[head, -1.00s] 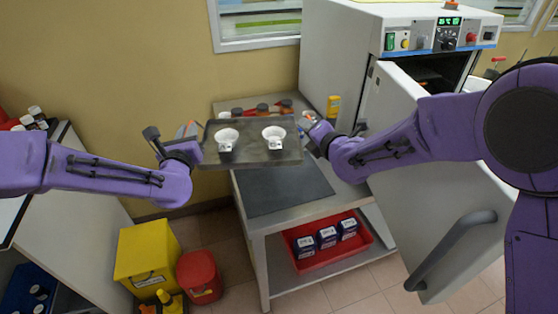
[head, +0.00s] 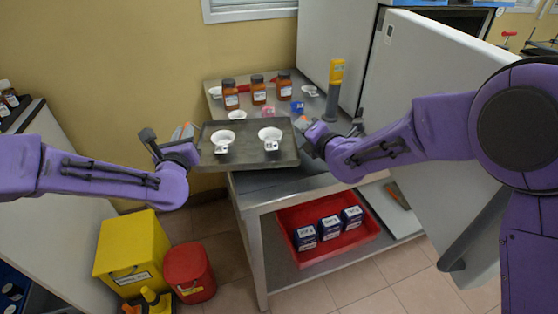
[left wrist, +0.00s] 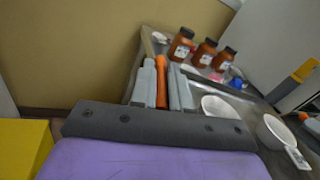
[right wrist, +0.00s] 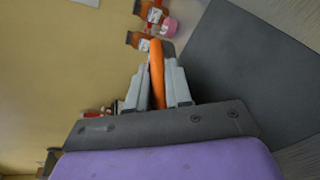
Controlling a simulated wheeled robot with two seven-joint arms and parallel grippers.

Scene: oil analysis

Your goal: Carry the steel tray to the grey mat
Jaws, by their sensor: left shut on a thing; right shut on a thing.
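The steel tray (head: 246,152) is held level, raised in front of the steel bench. It carries two white dishes (head: 223,141) (head: 271,138), each with a small label. My left gripper (head: 190,134) is shut on the orange handle at its left end, which shows between the fingers in the left wrist view (left wrist: 161,82). My right gripper (head: 305,126) is shut on the orange handle at its right end, also seen in the right wrist view (right wrist: 157,75). The grey mat (right wrist: 250,65) lies flat on the bench in the right wrist view; the tray mostly hides it in the head view.
Several amber bottles (head: 258,92), white dishes and a yellow-topped grey device (head: 335,88) stand at the bench's back. An open oven door (head: 425,110) stands right of it. A red bin (head: 325,232) with blue boxes sits on the lower shelf; yellow (head: 130,250) and red (head: 189,272) bins stand left.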

